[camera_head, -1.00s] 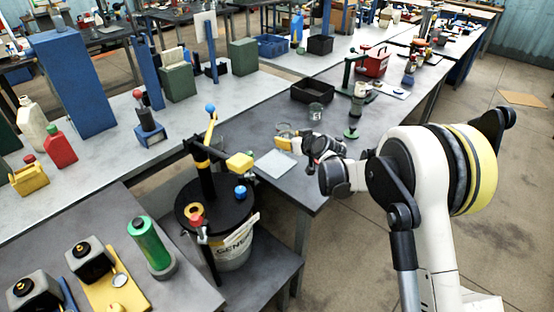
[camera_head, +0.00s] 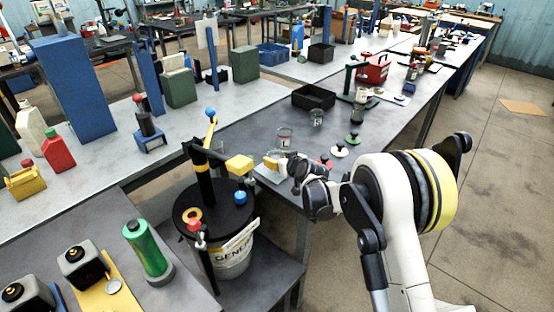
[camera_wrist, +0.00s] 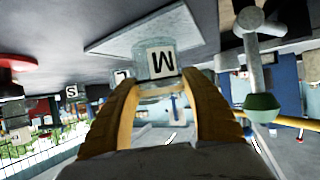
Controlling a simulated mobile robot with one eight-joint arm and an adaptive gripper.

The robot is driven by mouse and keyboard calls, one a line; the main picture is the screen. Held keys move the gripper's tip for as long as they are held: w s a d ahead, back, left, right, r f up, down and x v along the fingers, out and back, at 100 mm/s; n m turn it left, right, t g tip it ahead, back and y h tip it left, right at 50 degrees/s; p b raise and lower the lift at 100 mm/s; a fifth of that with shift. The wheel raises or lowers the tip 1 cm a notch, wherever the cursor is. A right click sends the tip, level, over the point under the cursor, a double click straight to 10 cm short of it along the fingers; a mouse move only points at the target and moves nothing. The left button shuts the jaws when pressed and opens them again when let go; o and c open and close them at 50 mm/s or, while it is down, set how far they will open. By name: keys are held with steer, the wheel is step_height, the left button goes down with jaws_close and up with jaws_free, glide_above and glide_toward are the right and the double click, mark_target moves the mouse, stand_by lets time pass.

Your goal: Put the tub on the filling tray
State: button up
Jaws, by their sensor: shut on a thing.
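In the wrist view the yellow fingers of my gripper (camera_wrist: 160,85) are closed on a clear tub (camera_wrist: 154,62). Its white label has a dark letter that looks like an M. The wrist view is roughly upside down. The pale square filling tray (camera_wrist: 140,28) shows there just beyond the tub; I cannot tell whether the tub touches it. In the head view my gripper (camera_head: 273,163) is over the filling tray (camera_head: 268,175), covering part of it and mostly hiding the held tub.
Two other clear tubs stand behind my gripper, a nearer one (camera_head: 285,136) and a farther one (camera_head: 317,118). A black drum lid (camera_head: 232,212) with a yellow-handled pump is to the left.

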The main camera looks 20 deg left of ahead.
steer(key=o, duration=1.1)
steer(key=shift+o, duration=0.2)
steer(key=shift+s+d+r+p, duration=0.2)
steer(key=shift+r+p, duration=0.1)
steer(key=shift+p, duration=0.1)
steer(key=p+v, duration=0.2)
steer(key=v, duration=0.9)
steer(key=shift+d, duration=0.15)
steer(key=shift+s, duration=0.1)
